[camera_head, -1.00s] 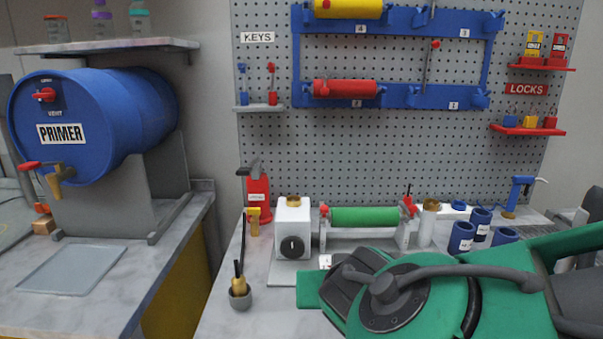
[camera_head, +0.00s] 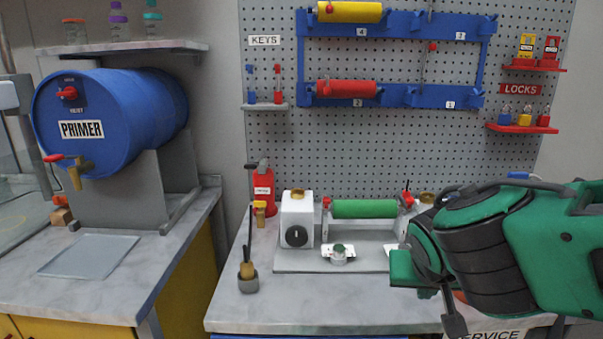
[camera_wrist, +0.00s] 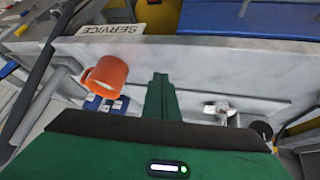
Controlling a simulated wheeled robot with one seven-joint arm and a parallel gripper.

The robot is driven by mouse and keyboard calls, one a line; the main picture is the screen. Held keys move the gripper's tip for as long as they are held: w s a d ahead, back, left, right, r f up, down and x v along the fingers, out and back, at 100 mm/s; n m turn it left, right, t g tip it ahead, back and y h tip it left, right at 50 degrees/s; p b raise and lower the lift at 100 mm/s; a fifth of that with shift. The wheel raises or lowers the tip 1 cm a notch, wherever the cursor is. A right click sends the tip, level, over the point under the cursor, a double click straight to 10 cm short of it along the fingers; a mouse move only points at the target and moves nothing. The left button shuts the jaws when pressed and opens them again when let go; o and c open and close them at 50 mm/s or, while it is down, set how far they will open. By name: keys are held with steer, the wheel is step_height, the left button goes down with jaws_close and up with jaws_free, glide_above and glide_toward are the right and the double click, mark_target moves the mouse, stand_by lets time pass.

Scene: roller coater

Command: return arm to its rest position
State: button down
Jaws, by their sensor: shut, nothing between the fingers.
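My green arm (camera_head: 490,245) reaches in from the right edge in the head view, bent over the right part of the workbench. It hides part of the bench there. In the wrist view my gripper (camera_wrist: 160,92) has its green fingers together, with nothing between them. The fingers point over the marble bench top, near its edge. An orange mug (camera_wrist: 107,74) is just left of the fingers in that view, apart from them.
The roller coater with its green roller (camera_head: 364,209) stands left of my arm. Rollers hang on the pegboard (camera_head: 400,150).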

steer(key=s+d+f+m+g+y, duration=0.1)
steer(key=s+d+g, duration=0.2)
steer(key=s+d, duration=0.5)
steer(key=s+d+f+m+g+y, duration=0.2)
steer(key=s+d+g, duration=0.1)
steer(key=s+d, duration=0.5)
steer(key=shift+s+d+m, duration=0.25)
steer(key=shift+d+m, duration=0.05)
steer(key=shift+d, duration=0.65)
steer(key=shift+f, duration=0.1)
steer(key=shift+w+f, duration=0.25)
steer(key=shift+w, duration=0.4)
